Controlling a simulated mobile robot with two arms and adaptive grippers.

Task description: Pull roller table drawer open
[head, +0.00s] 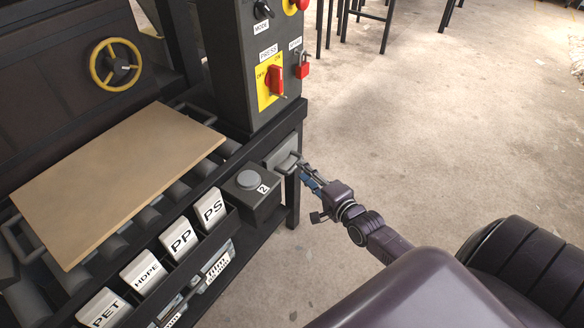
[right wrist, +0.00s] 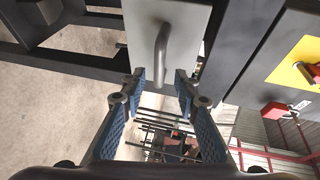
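The roller table (head: 222,172) is black-framed with grey rollers and stands at the left of the head view. At its right end is a small grey drawer front (head: 281,152) with a bar handle (head: 291,162), below the control box. In the right wrist view the drawer front (right wrist: 183,20) is pale grey and its handle (right wrist: 161,50) stands out from it. My right gripper (head: 306,173) is at the handle. In the right wrist view its blue-padded fingers (right wrist: 161,80) are apart, with the handle's lower end between the tips; contact is unclear. My left gripper is not in view.
A dark control box (head: 235,60) with a red switch and padlock stands above the drawer. A tan board (head: 115,180) lies on the rollers. Floor to the right is clear.

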